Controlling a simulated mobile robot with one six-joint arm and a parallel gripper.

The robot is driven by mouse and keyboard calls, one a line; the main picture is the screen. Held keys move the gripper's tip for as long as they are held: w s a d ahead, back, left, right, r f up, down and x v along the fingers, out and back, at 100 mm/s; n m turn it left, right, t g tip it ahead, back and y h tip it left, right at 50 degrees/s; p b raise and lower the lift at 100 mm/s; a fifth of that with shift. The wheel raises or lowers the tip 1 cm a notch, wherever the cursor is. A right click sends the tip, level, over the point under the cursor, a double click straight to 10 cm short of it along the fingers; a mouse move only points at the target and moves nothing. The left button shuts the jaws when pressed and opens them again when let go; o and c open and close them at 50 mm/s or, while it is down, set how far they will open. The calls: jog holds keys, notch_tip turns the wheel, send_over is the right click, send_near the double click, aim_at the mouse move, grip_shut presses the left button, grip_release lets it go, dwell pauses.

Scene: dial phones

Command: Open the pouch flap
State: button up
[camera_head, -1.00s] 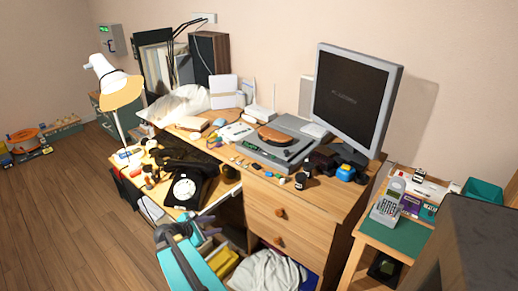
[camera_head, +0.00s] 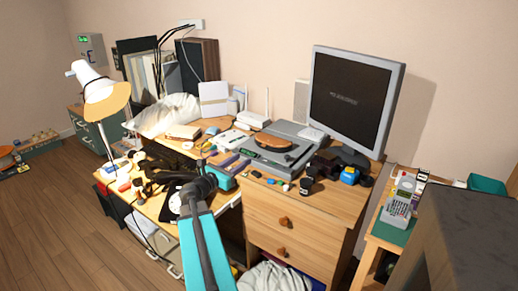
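My arm reaches up from the bottom of the view in teal and dark grey. My gripper (camera_head: 233,163) is over the middle of the wooden desk, near the front of the grey turntable-like device. Its fingers are small and dark here, and I cannot tell how far apart they are. No pouch flap can be made out clearly. A brown, rounded, flat thing (camera_head: 273,140) lies on top of the grey device (camera_head: 292,157); I cannot tell whether it is a pouch. My gripper is to its left, apart from it.
A lamp (camera_head: 102,95) stands at the left and a monitor (camera_head: 350,100) at the back right. Small items crowd the desk. A grey handset (camera_head: 398,208) lies on the right table.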

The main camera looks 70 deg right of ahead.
aim_at(263, 145)
jog(key=shift+p+x, duration=0.35)
jog(key=shift+x, duration=6.55)
jog(key=shift+f, duration=0.1)
grip_shut()
